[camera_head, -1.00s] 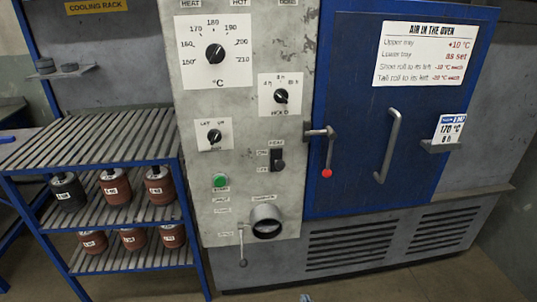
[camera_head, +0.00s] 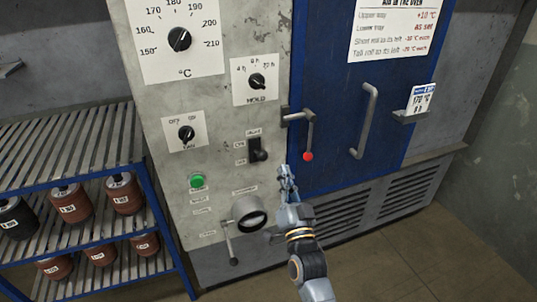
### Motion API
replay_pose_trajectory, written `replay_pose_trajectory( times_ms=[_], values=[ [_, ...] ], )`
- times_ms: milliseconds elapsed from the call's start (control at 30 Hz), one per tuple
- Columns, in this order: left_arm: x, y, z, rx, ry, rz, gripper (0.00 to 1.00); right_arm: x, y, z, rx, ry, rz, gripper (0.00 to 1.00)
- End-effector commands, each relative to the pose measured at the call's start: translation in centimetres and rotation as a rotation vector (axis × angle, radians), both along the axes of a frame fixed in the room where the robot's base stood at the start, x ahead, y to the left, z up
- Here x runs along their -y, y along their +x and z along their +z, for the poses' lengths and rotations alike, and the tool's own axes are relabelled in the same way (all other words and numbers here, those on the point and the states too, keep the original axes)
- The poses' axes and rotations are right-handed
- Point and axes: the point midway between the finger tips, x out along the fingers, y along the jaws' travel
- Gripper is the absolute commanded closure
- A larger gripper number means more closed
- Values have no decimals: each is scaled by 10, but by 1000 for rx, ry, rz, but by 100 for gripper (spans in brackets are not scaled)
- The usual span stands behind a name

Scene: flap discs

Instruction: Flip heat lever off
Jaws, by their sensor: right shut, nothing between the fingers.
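The heat lever (camera_head: 257,150) is a small black switch on the pale control panel (camera_head: 218,130), with a label above it and two position marks at its left. I cannot tell clearly which position it is in. My right gripper (camera_head: 284,171) is shut and empty, pointing up, a little right of and below the heat lever in the picture. It appears apart from the lever. My left gripper is out of view.
A door latch with a red knob (camera_head: 308,156) is close to my right gripper, beside the blue oven door (camera_head: 335,100) and its handle (camera_head: 368,120). A green button (camera_head: 196,181) and round port (camera_head: 249,213) lie below the lever. A rack (camera_head: 70,150) stands left.

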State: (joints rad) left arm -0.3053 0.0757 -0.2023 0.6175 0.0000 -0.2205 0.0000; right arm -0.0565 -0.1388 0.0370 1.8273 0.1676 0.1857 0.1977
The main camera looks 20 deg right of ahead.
Motion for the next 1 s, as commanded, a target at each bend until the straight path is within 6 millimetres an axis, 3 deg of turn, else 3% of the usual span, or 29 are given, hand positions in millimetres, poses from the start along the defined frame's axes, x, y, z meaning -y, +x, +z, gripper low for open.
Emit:
replay_pose_trajectory(
  times_ms=[167,567,700,1000],
  values=[
    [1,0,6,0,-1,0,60,2,16,9,1,-1,0,100],
    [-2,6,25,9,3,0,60,12,93,39,1,-1,0,100],
    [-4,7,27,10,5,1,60,2,94,16,-6,-1,1,100],
    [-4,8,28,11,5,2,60,-7,94,0,-1,-2,0,100]
  ],
)
